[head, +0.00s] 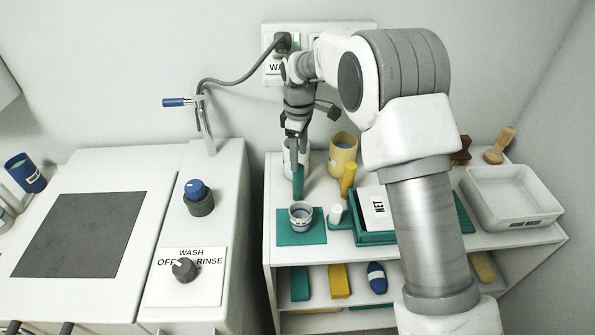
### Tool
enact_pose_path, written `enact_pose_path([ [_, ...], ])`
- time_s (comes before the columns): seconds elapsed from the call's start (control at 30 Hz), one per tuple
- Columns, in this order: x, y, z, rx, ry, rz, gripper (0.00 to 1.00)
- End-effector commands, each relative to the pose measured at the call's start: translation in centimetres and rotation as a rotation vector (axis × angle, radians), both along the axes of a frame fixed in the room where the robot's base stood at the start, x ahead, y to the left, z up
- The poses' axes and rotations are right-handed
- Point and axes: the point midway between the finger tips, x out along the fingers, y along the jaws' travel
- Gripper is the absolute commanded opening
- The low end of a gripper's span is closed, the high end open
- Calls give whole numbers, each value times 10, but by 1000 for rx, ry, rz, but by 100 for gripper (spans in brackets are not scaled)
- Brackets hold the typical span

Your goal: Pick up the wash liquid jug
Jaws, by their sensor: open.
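My gripper (296,150) points down over the back left of the white shelf unit, open, with its dark fingers at the top of an upright teal part (298,182). This part looks like the handle of a white jug (305,160) behind it, largely hidden by the gripper. I cannot tell whether the fingers touch the teal part. A yellow jug (343,150) with an upright yellow part (348,179) in front stands just to the right. A blue jug-like container (24,172) stands at the far left. No readable label shows which one is the wash liquid jug.
A grey-blue cup (301,216) stands on a green mat (288,238) in front of my gripper. A small white cylinder (335,214), a green tray (376,238) and a white basin (512,196) are to the right. The wash unit (120,220) with a tap (206,125) is left.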

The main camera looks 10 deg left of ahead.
Motion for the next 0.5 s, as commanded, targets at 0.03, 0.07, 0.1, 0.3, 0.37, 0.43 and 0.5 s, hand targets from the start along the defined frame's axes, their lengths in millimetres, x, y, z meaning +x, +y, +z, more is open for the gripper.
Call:
enact_pose_path([
  [0.03,-1,0,-13,-1,4,1,72],
  [0.07,-1,1,-19,-1,3,0,72],
  [0.1,-1,0,-25,-2,3,0,72],
  [0.3,0,0,-46,0,0,0,72],
  [0.37,-1,0,-49,0,0,0,72],
  [0.43,-2,1,-54,-1,1,0,72],
  [0.5,-4,1,-63,-1,2,0,72],
])
